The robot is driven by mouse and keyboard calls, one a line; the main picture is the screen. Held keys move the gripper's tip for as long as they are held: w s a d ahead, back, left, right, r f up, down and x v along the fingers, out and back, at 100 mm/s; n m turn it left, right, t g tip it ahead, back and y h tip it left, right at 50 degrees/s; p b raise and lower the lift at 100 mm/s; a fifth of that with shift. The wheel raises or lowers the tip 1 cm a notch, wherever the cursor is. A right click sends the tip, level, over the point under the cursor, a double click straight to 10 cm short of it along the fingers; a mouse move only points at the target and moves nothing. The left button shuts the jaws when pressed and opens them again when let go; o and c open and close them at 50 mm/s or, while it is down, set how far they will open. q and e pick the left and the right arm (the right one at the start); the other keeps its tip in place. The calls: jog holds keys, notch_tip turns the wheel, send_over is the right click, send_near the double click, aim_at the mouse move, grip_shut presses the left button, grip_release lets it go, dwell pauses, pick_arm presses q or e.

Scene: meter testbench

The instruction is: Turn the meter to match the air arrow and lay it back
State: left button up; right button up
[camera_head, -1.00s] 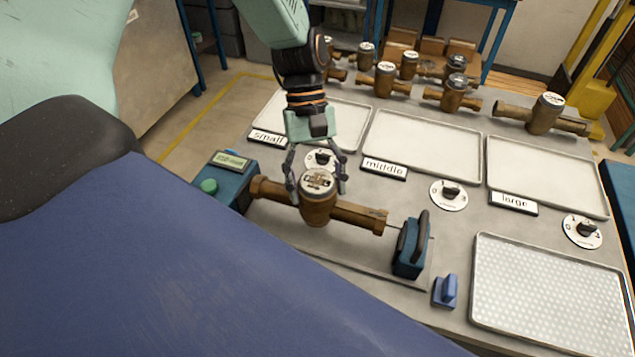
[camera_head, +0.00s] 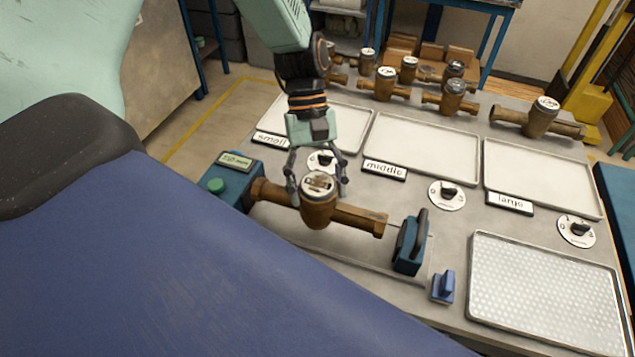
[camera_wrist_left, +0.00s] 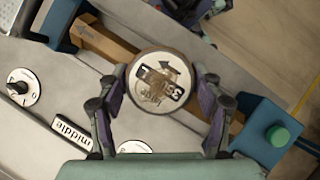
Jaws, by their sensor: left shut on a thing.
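The brass meter (camera_head: 318,212) lies on the test bench between the blue end block with the display (camera_head: 228,178) and the blue clamp with a dark handle (camera_head: 411,243). My left gripper (camera_head: 318,192) is shut on the meter's round head from above. In the left wrist view the meter's round dial (camera_wrist_left: 160,82) sits between the two fingers and shows a dark arrow. The right gripper is not in view.
Empty trays labelled small, middle (camera_head: 425,148) and large (camera_head: 545,178) lie behind the bench line, with rotary knobs (camera_head: 447,195) before them. A perforated tray (camera_head: 545,290) is at front right. Several other meters (camera_head: 540,118) stand at the back. A small blue block (camera_head: 443,287) is near the clamp.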

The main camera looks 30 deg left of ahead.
pick_arm(q)
jog(key=shift+w+a+f, duration=0.15)
jog(key=shift+w+f, duration=0.05)
jog(key=shift+w, duration=0.55)
jog(key=shift+s+r+p, duration=0.3)
jog(key=shift+s+p, duration=0.05)
jog(key=shift+s, duration=0.25)
jog(key=shift+w+f, duration=0.3)
jog(key=shift+w, duration=0.25)
jog(key=shift+s+r, duration=0.25)
jog(key=shift+s, duration=0.2)
jog(key=shift+w+p, duration=0.15)
jog(key=shift+p, duration=0.25)
jog(key=shift+w+f, duration=0.2)
jog(key=shift+w, duration=0.05)
jog(key=shift+s+r, duration=0.15)
jog(key=shift+s, duration=0.2)
jog(key=shift+w+f, duration=0.3)
jog(key=shift+f, duration=0.15)
jog(key=shift+s+f, duration=0.2)
jog(key=shift+s, duration=0.1)
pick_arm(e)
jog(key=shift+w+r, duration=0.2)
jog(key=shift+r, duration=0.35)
pick_arm(q)
jog(key=shift+w+f, duration=0.15)
jog(key=shift+w, duration=0.1)
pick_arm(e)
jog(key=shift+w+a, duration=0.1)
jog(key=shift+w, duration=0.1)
